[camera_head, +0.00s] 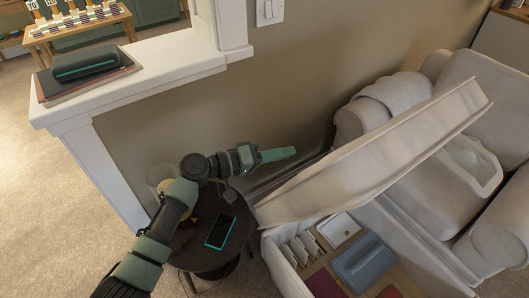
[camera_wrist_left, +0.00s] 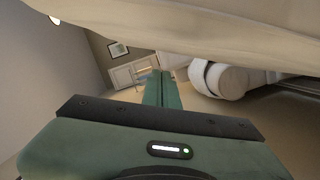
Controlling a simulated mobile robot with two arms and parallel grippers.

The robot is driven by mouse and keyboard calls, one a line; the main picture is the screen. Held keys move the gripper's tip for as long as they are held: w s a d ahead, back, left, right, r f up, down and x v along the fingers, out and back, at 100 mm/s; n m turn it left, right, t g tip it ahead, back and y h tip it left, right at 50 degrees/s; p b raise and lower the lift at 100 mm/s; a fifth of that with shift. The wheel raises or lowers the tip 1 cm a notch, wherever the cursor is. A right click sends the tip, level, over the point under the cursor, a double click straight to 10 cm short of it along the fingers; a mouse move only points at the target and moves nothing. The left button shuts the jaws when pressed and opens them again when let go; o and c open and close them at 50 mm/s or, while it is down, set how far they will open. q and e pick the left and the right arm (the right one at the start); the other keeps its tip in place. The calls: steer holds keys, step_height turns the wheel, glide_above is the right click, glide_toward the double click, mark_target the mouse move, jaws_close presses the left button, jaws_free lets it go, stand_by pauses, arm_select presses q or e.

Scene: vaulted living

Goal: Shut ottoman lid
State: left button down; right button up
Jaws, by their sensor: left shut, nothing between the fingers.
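The ottoman lid (camera_head: 375,155) is a long pale panel, raised and tilted above the open ottoman box (camera_head: 282,270) in the head view. My left gripper (camera_head: 292,151) is shut and empty, with its green fingers pointing right, close to the lid's left part. Whether it touches the lid cannot be told. In the left wrist view, the closed fingers (camera_wrist_left: 162,90) lie below a pale surface that spans the top, probably the lid (camera_wrist_left: 220,25). My right gripper is not in view.
A small dark round table (camera_head: 190,245) with a phone (camera_head: 220,231) stands under my left arm. The open box holds a grey-blue folded item (camera_head: 362,262) and a white tray (camera_head: 338,228). A wall ledge (camera_head: 180,65) with a dark case (camera_head: 86,63) is at left.

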mark_target(326, 221)
arm_select(q)
steer(key=shift+s+d+f+p, duration=0.3)
steer(key=shift+s+d+f, duration=0.15)
steer(key=shift+s, duration=0.2)
steer(key=shift+s+d+f+p, duration=0.3)
steer(key=shift+s+d, duration=0.15)
steer(key=shift+s, duration=0.15)
steer(key=shift+s+d, duration=0.1)
steer(key=shift+s, duration=0.05)
steer(key=shift+f, duration=0.2)
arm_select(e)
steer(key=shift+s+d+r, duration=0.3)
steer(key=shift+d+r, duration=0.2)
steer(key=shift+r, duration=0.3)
arm_select(q)
steer(key=shift+d, duration=0.1)
